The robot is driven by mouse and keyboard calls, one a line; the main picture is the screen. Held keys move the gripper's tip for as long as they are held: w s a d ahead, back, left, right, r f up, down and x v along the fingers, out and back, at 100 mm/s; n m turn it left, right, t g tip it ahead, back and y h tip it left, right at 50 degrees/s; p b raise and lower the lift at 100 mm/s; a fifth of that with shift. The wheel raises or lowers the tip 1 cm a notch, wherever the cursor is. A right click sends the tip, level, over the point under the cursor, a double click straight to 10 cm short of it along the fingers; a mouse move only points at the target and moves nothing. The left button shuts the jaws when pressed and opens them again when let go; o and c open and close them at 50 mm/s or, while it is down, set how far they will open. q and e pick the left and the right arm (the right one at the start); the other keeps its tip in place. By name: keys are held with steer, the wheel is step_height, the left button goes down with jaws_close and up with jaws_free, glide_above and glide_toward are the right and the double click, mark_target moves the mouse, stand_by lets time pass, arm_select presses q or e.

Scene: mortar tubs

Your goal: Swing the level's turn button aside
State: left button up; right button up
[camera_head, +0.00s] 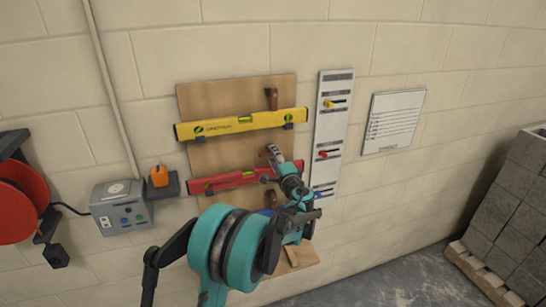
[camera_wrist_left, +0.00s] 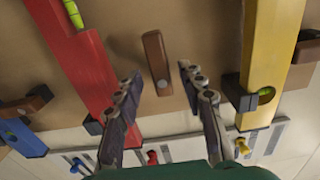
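A red level (camera_head: 235,181) hangs on a plywood board, also seen in the left wrist view (camera_wrist_left: 84,62). Its brown wooden turn button (camera_wrist_left: 157,62) lies on the board between the red and yellow levels. The button runs roughly along the levels, clear of the red one. It is mostly hidden by the gripper in the head view. My left gripper (camera_head: 274,151) is at this button. In the wrist view its fingers (camera_wrist_left: 161,73) are spread, one on each side of the button, with gaps to both. My right gripper is not in view.
A yellow level (camera_head: 240,124) hangs above, its turn button (camera_head: 271,98) standing across it. A blue level (camera_wrist_left: 22,138) and its button (camera_head: 270,199) are below, partly behind my arm. A white strip (camera_head: 331,125) with coloured knobs is at the right. A grey box (camera_head: 121,207) is at the left.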

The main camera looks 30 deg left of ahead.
arm_select(q)
steer(key=v, duration=1.1)
steer(key=shift+s, duration=0.1)
